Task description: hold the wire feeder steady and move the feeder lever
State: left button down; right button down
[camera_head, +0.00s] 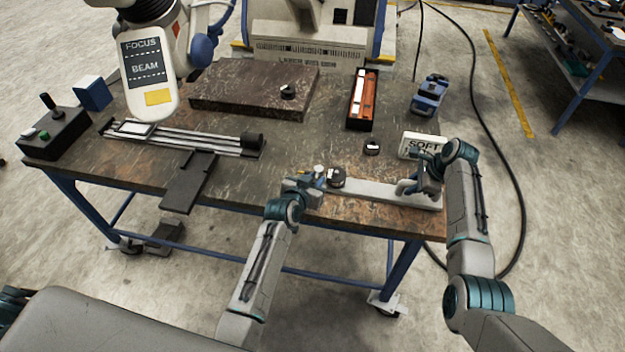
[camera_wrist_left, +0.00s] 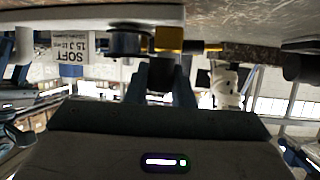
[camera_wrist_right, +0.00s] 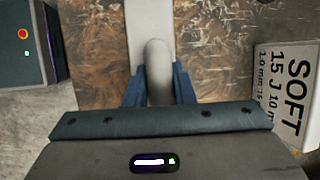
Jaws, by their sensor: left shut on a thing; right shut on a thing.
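The wire feeder looks like a long light grey bar (camera_head: 370,192) lying at the table's front right edge. It has a dark round spool-like part (camera_head: 337,177) and a brass-coloured block (camera_wrist_left: 168,38) at its left end, and a rounded grey grip (camera_wrist_right: 158,60) at its right. My left gripper (camera_head: 304,182) is shut on a small dark piece (camera_wrist_left: 160,72) by the brass block, apparently the lever; the fingers partly hide it. My right gripper (camera_head: 424,182) is shut on the rounded grip, with one finger on each side (camera_wrist_right: 158,88).
A dark slab (camera_head: 255,88) and a rail slide (camera_head: 185,138) are to the left.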

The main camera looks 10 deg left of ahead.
pick_arm(q)
jog(key=shift+d+n+y, duration=0.45)
jog(key=shift+n+y, duration=0.15)
jog(key=shift+y, duration=0.1)
jog(key=c, duration=1.3)
grip_release()
jog(key=v, duration=1.2)
jog(key=shift+f, duration=0.1)
jog(key=shift+o, duration=0.2)
